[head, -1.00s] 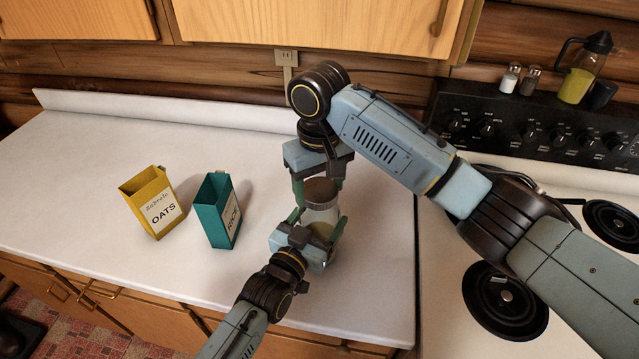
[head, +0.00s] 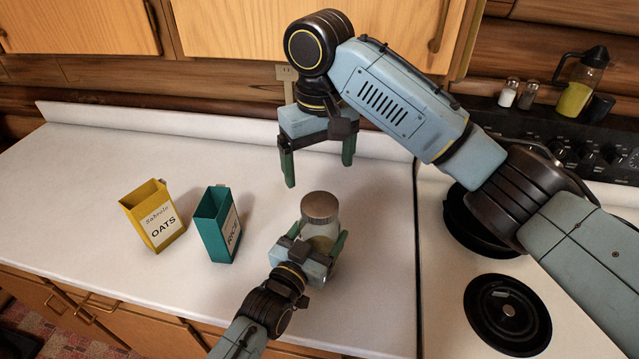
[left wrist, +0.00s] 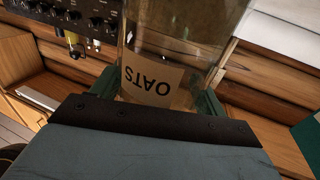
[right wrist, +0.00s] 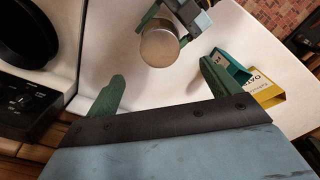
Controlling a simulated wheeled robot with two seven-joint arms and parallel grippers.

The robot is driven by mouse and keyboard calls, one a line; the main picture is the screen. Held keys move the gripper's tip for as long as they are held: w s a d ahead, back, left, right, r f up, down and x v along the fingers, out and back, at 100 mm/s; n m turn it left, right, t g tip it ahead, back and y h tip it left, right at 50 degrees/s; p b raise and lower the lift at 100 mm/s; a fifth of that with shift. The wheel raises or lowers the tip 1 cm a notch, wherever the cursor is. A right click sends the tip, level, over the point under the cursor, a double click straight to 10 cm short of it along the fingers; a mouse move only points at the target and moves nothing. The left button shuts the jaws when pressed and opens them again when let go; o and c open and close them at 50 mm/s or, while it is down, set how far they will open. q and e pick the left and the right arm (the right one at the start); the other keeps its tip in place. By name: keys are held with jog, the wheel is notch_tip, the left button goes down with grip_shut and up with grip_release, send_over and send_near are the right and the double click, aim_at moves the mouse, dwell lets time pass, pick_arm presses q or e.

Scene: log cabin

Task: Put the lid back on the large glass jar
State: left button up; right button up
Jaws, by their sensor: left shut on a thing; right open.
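The large glass jar (head: 322,240) stands upright on the white counter, and its brown-grey metal lid (head: 320,206) sits on its mouth. My left gripper (head: 318,250) is shut around the jar's body from the front. In the left wrist view the jar's glass (left wrist: 175,50) shows between the fingers, with an OATS label on it. My right gripper (head: 318,172) is open and empty, raised above and behind the jar, apart from the lid. In the right wrist view the lid (right wrist: 159,48) shows beyond the open fingers. Whether the lid is fully seated cannot be told.
A yellow OATS box (head: 153,214) and a teal RICE box (head: 215,224), both open-topped, stand left of the jar. The stove (head: 460,300) with black burners is at the right. A wooden cabinet (head: 250,40) hangs above. The counter behind the boxes is clear.

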jog(key=shift+r, duration=1.55)
pick_arm(q)
jog(key=o, duration=2)
jog(key=shift+c, duration=0.2)
jog(key=shift+s, duration=0.1)
jog(key=v, duration=1.3)
jog(key=shift+b, duration=0.3)
pick_arm(e)
jog(key=shift+f, duration=0.35)
pick_arm(q)
jog(key=shift+s+a+f, duration=0.1)
